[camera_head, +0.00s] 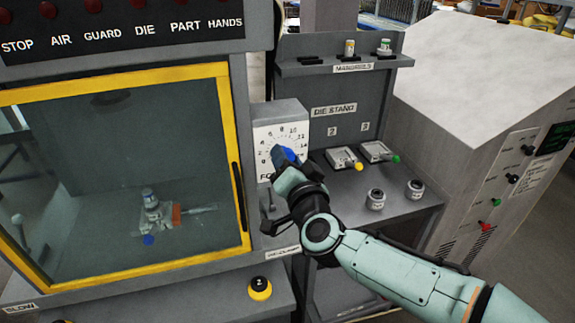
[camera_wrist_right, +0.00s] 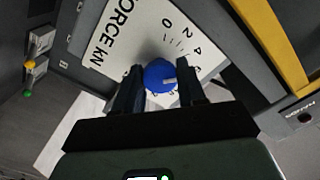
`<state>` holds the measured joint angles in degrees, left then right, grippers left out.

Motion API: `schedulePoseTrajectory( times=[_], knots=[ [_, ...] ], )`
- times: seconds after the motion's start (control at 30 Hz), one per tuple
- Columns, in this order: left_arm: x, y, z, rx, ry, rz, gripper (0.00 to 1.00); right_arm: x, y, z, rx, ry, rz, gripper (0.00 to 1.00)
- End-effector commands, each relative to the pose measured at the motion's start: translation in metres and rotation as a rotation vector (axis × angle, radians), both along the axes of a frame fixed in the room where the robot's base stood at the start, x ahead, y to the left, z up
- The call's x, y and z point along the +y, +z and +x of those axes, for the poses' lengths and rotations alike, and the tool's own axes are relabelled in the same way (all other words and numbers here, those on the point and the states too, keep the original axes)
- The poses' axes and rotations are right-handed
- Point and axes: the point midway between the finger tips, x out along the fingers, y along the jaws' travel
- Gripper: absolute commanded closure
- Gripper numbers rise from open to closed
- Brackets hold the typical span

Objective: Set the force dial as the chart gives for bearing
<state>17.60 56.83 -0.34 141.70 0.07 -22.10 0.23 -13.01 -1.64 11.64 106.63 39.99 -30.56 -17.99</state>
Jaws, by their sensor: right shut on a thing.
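The force dial is a white plate (camera_head: 265,137) with black numbers on the grey panel, right of the yellow-framed window. In the right wrist view the plate (camera_wrist_right: 140,28) reads "FORCE kN", with 0, 2 and 4 visible. Its blue knob (camera_head: 286,154) is partly hidden by my right gripper (camera_head: 283,165) in the head view. In the right wrist view the blue knob (camera_wrist_right: 158,73) sits between the fingers, which are shut on it. A pale mark shows on the knob; I cannot tell which value it points to. My left gripper and a chart are not in view.
A yellow-framed window (camera_head: 130,72) covers a chamber holding a small fixture. A die stand (camera_head: 360,208) with two die holders stands right of the dial, under a mandrel shelf (camera_head: 345,66). A grey cabinet (camera_head: 470,150) is at right. A black button (camera_head: 260,288) is below.

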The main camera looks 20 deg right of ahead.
Motion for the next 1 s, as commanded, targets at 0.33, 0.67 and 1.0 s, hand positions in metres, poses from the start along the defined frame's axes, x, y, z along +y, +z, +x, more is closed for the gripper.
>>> schedulePoseTrajectory(
  times=[0.33,0.67,1.0],
  knots=[
    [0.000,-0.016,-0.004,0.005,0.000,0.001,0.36,0.001,-0.001,0.000,0.011,0.002,0.311,0.91],
    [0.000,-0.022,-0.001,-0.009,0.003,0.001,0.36,0.001,0.000,0.000,0.019,0.002,0.504,0.91],
    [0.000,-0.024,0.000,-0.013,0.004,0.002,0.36,0.001,0.000,0.000,0.022,0.002,0.574,0.91]
  ],
)
